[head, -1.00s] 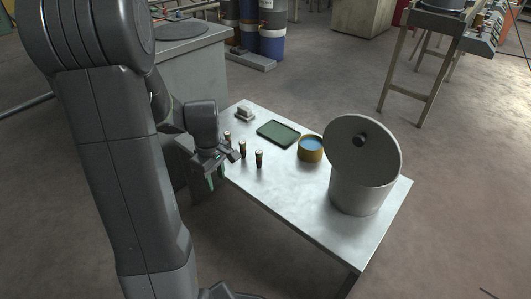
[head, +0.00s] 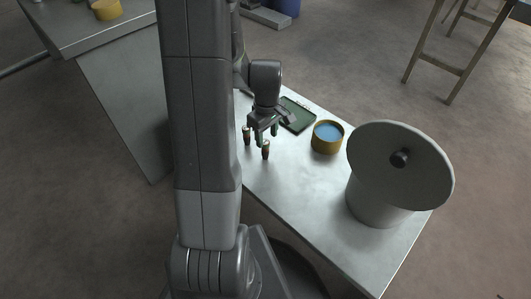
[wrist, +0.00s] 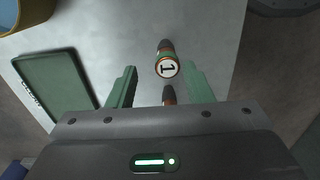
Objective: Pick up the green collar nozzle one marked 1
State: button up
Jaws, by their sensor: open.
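The nozzle marked 1 (wrist: 167,68) shows in the wrist view with a white top, a green band and some red near its rim. It lies ahead of and between the spread fingers of my gripper (wrist: 160,80), which is open and empty. A second nozzle (wrist: 169,95) shows closer to the palm, partly hidden by my gripper body. In the head view my gripper (head: 263,131) hangs over the table by two small dark upright nozzles (head: 247,135) and (head: 266,149). I cannot tell there which is marked 1.
The metal table (head: 300,190) also holds a dark green tray (head: 298,115), a yellow tub with blue contents (head: 327,137) and a large grey cylinder with a tilted disc (head: 385,190). The table's front middle is clear. Another bench (head: 120,110) stands at left.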

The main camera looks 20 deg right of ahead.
aim_at(265, 151)
jog(key=shift+f, duration=0.8)
jog(key=shift+s+a+f+b, duration=0.15)
jog(key=shift+f+b, duration=0.4)
jog(key=shift+f, duration=0.4)
jog(key=shift+a+f+b, duration=0.1)
jog(key=shift+f+b, duration=0.4)
jog(key=shift+f, duration=0.5)
jog(key=shift+s+a+f+b, duration=0.15)
jog(key=shift+f+b, duration=0.4)
jog(key=shift+f, duration=0.4)
jog(key=shift+r, duration=0.1)
grip_shut()
